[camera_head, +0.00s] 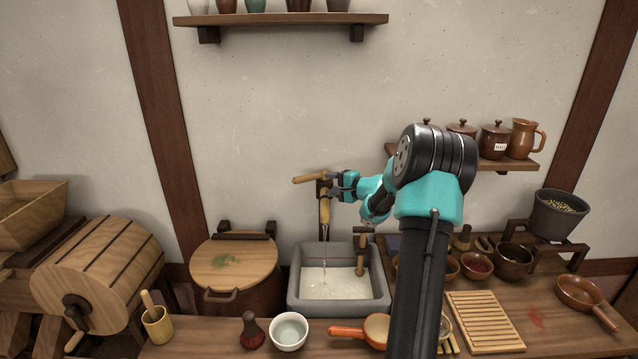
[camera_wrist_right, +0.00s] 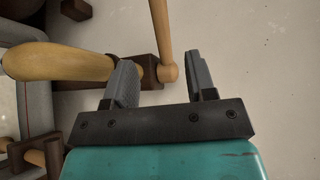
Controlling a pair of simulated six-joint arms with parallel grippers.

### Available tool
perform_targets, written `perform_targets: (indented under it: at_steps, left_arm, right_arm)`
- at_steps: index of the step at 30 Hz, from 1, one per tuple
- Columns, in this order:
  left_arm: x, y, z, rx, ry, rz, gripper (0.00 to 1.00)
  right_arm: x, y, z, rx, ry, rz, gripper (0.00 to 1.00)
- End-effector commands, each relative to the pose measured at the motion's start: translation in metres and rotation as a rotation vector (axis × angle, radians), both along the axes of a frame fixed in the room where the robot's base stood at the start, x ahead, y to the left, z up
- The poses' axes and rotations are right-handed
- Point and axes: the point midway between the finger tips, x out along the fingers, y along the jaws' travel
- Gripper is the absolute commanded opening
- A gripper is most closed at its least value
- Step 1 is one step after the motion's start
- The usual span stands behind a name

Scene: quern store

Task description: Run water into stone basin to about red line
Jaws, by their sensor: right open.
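The grey stone basin (camera_head: 296,292) stands against the wall with shallow pale water (camera_head: 335,285) in it. A thin stream (camera_head: 324,254) falls into it from the bamboo spout (camera_head: 324,208). The spout also shows in the right wrist view (camera_wrist_right: 60,62). The wooden tap lever (camera_head: 308,179) above the spout points left. My right gripper (camera_head: 337,188) is open at the tap's right side. In the wrist view its fingers (camera_wrist_right: 164,78) stand apart around the lever's rounded end (camera_wrist_right: 168,73), without clearly gripping it. I cannot make out the red line clearly in the head view.
A lidded wooden tub (camera_head: 235,262) stands left of the basin. A small wooden spigot (camera_head: 361,256) is at the basin's right. My right arm hides part of the counter.

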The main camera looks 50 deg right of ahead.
Motion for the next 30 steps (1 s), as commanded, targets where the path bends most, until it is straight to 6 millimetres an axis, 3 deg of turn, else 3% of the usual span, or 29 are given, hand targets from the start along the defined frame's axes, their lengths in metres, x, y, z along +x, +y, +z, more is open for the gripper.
perform_targets:
  at_steps: [6,13,23,26,30]
  left_arm:
    - [0.0,0.0,0.0,0.0,0.0,0.0,0.62]
    - [0.0,0.0,0.0,0.0,0.0,0.0,0.62]
    - [0.0,0.0,0.0,0.0,0.0,0.0,0.62]
    - [0.0,0.0,0.0,0.0,0.0,0.0,0.62]
    - [0.0,0.0,0.0,0.0,0.0,0.0,0.62]
  right_arm:
    - [-0.036,-0.001,0.006,0.0,0.001,-0.002,0.51]
    - [-0.048,-0.001,0.008,0.001,-0.001,0.0,0.51]
    - [-0.046,0.001,0.007,-0.002,0.0,0.003,0.51]
    - [-0.036,0.01,0.005,-0.013,0.001,0.018,0.51]
    - [-0.006,0.042,-0.003,-0.055,0.003,0.062,0.51]
